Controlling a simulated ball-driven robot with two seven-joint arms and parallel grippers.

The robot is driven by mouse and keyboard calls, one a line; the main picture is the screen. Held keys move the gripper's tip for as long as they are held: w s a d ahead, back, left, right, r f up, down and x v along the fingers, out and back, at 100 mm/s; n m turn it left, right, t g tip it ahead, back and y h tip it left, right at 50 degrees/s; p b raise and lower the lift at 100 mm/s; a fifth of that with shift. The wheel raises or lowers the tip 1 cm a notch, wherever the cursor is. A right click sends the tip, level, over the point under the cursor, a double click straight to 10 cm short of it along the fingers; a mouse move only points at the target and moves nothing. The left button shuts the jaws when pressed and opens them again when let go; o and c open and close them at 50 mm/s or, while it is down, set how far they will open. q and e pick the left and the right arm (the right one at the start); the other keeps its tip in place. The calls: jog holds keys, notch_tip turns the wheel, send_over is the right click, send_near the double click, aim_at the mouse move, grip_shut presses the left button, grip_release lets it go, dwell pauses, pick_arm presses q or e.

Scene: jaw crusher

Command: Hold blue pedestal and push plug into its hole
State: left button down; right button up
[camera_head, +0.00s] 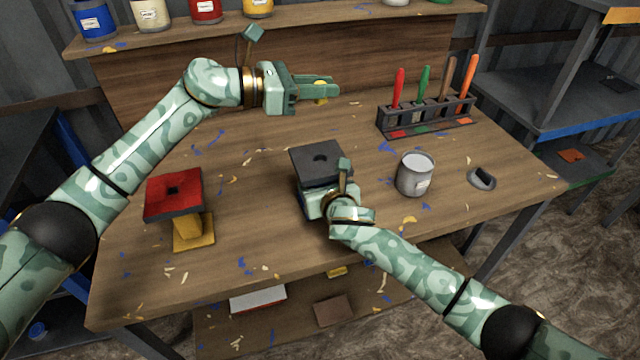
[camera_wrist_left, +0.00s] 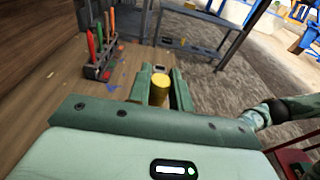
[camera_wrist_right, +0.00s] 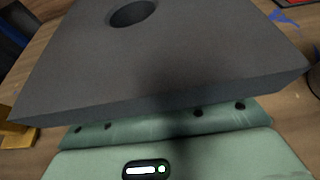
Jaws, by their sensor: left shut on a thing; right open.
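The yellow plug (camera_head: 321,91) is between the fingers of my left gripper (camera_head: 318,91), which is shut on it, high above the back of the table. It also shows in the left wrist view (camera_wrist_left: 160,88). The blue pedestal (camera_head: 318,158) stands on the table, with a dark grey square top that has a round hole. A little blue shows at its lower left. My right gripper (camera_head: 322,192) is open at the front of the pedestal, below the top slab. The slab hides its fingers and the pedestal's column. The right wrist view shows the slab (camera_wrist_right: 170,60) above my gripper.
A pedestal with red top (camera_head: 174,193) and yellow base stands at left. A grey can (camera_head: 414,176) stands right of the blue pedestal, near a dark round opening (camera_head: 481,179). A rack (camera_head: 428,115) of coloured-handled tools is at back right. The middle back is clear.

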aim_at(319, 152)
jog(key=shift+w+a+f, duration=0.1)
jog(key=shift+w, duration=0.1)
grip_shut()
pick_arm(q)
notch_tip(319, 152, down, 15)
jog(key=shift+r, duration=0.1)
dwell(0.5)
